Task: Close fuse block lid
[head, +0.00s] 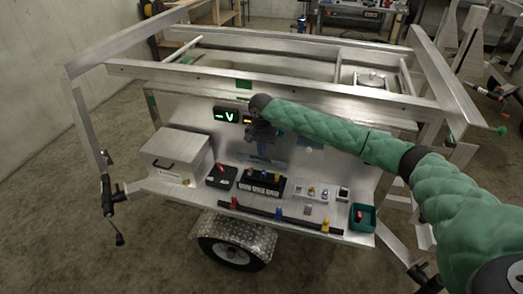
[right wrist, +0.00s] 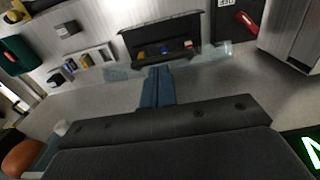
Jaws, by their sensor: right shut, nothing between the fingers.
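The fuse block (head: 262,187) is a black block with small coloured fuses on the trailer's shelf. In the right wrist view it shows as a dark tray (right wrist: 165,34) with yellow, blue and red pieces, uncovered. The clear lid stands open behind it, seen as a pale see-through strip (right wrist: 213,56); in the head view it is faint and partly hidden by my gripper. My right gripper (right wrist: 157,72) has its blue fingers shut and empty, overlapping the lid strip; I cannot tell whether they touch it. In the head view it is above and behind the block. My left gripper is not in view.
A black switch box (head: 221,176) and a metal box (head: 177,157) stand left of the block. Small switches (head: 310,194) and a green tray (head: 362,219) are to its right. A dark bar (head: 277,215) runs along the front edge. Lit displays (head: 226,115) are on the panel behind.

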